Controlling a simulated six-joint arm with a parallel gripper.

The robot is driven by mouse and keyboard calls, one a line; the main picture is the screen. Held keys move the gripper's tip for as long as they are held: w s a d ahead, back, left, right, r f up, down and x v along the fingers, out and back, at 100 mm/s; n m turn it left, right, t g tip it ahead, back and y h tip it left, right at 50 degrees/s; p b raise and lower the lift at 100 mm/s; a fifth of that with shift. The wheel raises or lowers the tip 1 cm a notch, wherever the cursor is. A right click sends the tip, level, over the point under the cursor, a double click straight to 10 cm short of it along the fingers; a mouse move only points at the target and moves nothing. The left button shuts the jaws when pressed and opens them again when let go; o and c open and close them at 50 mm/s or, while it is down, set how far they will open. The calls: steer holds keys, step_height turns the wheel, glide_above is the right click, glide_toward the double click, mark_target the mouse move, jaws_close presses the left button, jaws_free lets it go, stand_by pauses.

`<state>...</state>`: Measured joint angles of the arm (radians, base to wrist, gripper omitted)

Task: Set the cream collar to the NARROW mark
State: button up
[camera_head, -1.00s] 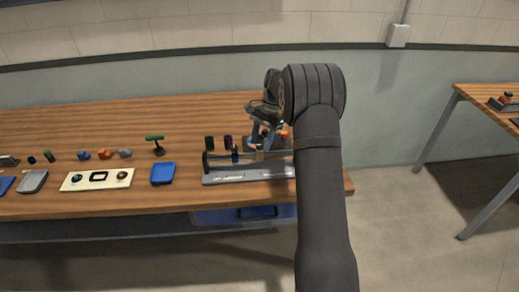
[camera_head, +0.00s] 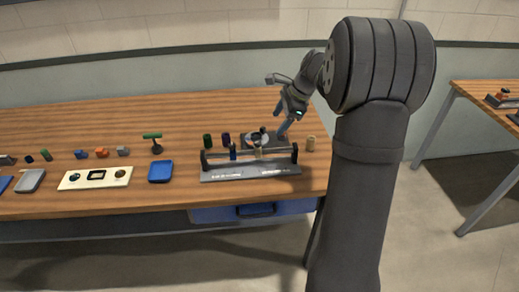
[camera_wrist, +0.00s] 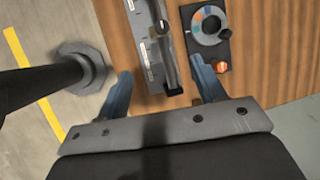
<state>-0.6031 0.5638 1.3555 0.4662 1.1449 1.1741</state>
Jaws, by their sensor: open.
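The long grey fixture (camera_head: 250,174) stands at the front right of the table, with a rod between two dark end posts and pale lettering too small to read. I cannot make out the cream collar on the rod with certainty, or which label is NARROW. My gripper (camera_head: 283,132) is open and empty, above and behind the fixture's right part. In the wrist view its blue-grey fingers (camera_wrist: 163,88) are spread wide, with the fixture's end (camera_wrist: 174,88) showing between them.
A blue tray (camera_head: 160,171) is to the left.

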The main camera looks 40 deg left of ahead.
mark_target(267, 150)
steer(key=x, duration=1.6)
steer(key=shift+f, duration=0.15)
jaws_close()
steer(key=shift+w+d, duration=1.05)
jaws_free()
steer(key=v, duration=1.7)
